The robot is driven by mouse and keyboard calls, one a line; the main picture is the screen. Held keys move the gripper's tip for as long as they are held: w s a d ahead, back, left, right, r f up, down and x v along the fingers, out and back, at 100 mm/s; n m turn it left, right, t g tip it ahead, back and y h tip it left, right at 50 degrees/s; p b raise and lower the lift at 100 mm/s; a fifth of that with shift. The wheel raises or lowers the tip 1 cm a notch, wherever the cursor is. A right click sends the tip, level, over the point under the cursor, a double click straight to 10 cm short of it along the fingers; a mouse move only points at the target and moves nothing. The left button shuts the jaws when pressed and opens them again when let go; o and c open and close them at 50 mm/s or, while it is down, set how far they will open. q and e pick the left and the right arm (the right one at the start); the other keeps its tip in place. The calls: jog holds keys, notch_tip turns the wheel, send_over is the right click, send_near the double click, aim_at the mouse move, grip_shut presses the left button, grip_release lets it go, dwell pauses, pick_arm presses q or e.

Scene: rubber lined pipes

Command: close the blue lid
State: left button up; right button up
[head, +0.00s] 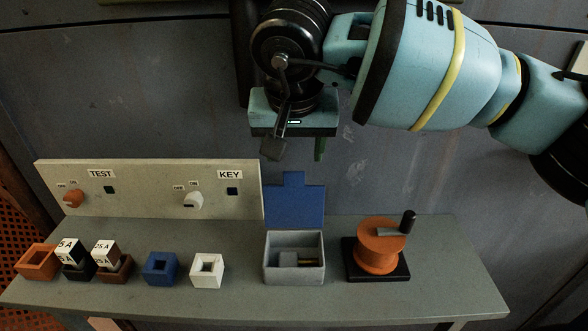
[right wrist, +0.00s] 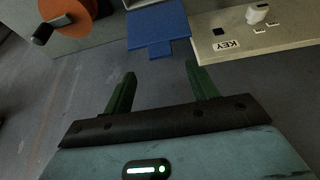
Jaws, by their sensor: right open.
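The blue lid (head: 294,207) stands open and upright at the back edge of a small grey box (head: 294,274), with its tab pointing up. The box's open inside shows a small dark and yellowish item. The lid also shows in the right wrist view (right wrist: 158,27), beyond my fingertips, its tab towards me. My right gripper (head: 298,150) is above the lid, empty and apart from it. Its two green fingers are spread in the right wrist view (right wrist: 160,70); in the head view one finger is mostly hidden. My left gripper is not in view.
An orange reel (head: 378,247) with a black crank stands right of the box. A panel (head: 140,190) with TEST and KEY switches stands left of the lid. White (head: 207,270) and blue (head: 160,268) square blocks and several others line the bench left of the box.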

aim_at(294, 173)
jog(key=x, duration=0.7)
grip_shut()
dwell(0.3)
